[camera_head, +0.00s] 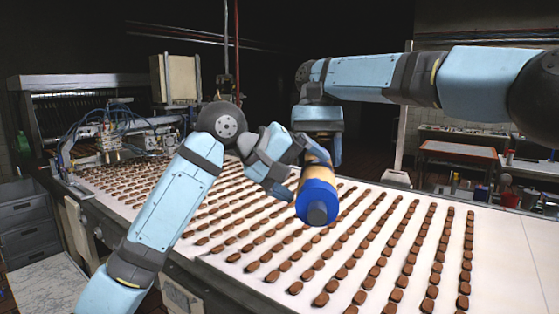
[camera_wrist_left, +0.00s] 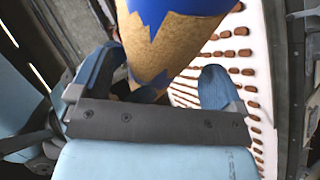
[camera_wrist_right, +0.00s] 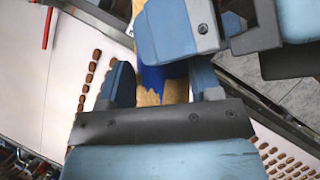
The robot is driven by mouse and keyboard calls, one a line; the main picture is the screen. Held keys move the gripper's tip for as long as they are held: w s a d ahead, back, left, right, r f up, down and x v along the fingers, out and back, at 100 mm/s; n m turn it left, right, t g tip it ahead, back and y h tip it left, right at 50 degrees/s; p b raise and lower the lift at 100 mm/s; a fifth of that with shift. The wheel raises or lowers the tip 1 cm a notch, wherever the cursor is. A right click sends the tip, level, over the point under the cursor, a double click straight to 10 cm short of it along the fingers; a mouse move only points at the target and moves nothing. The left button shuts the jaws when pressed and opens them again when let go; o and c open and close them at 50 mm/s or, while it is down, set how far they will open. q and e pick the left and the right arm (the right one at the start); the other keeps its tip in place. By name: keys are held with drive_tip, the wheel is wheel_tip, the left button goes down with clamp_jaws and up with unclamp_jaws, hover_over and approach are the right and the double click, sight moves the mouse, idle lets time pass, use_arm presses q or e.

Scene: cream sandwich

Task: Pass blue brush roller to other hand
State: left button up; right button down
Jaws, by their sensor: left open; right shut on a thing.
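The blue brush roller (camera_head: 316,198) is a tan cylinder with a blue band and a dark end cap. In the head view it hangs tilted above the conveyor, cap end toward me. In the left wrist view its tan body (camera_wrist_left: 165,45) passes between the spread fingers of my open left gripper (camera_wrist_left: 160,85). My left gripper (camera_head: 290,165) is beside the roller in the head view. My right gripper (camera_head: 322,140) is shut on the roller from above, at its far end. In the right wrist view the roller (camera_wrist_right: 176,90) lies between my right fingers (camera_wrist_right: 165,85), partly hidden by my left gripper.
A white conveyor (camera_head: 440,215) with rows of brown cookies runs below both grippers. A machine with cables (camera_head: 105,135) stands at the left. A table (camera_head: 458,152) and a red bucket (camera_head: 510,198) are at the right. The air around the grippers looks clear.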

use_arm(q)
drive_tip(key=shift+x, duration=0.85)
drive_tip(key=shift+c, duration=0.2)
drive_tip(key=c, duration=1.4)
use_arm(e)
drive_tip(key=shift+r, duration=0.1)
drive_tip(key=shift+c, duration=1.1)
unclamp_jaws()
drive_tip(key=shift+a, duration=0.1)
use_arm(q)
drive_tip(key=shift+d, duration=0.1)
use_arm(e)
drive_tip(key=shift+s+a, duration=0.1)
drive_tip(key=shift+a, duration=0.05)
